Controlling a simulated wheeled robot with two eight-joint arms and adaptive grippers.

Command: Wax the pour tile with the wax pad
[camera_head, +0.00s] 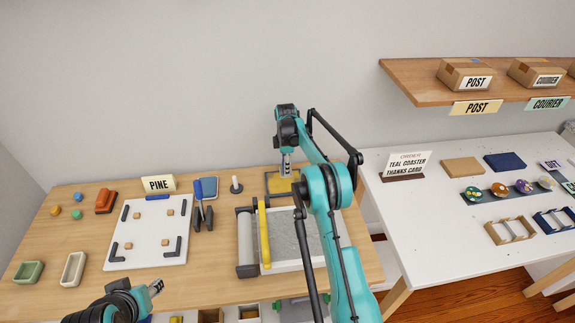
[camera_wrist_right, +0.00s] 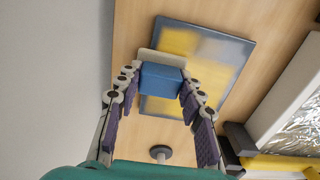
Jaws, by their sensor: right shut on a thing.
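The pour tile (camera_head: 275,189) lies at the back of the wooden table, under my right gripper (camera_head: 286,172). In the right wrist view the pour tile (camera_wrist_right: 215,58) is a yellow panel with a dark blue-grey rim and cloudy, paler patches. My right gripper (camera_wrist_right: 152,92) is shut on the wax pad (camera_wrist_right: 161,79), a blue block with a pale strip along its far side. The pad overlaps the tile's left part; I cannot tell whether it touches. My left gripper (camera_head: 155,287) is low at the front left, away from the tile; its finger opening is unclear.
A framed grey tray (camera_head: 290,238) with a yellow bar (camera_head: 264,236) and a roller (camera_head: 246,244) stands just in front of the tile. A white peg (camera_head: 236,184) stands left of it. A white board (camera_head: 148,235) with dark corner pieces lies further left.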

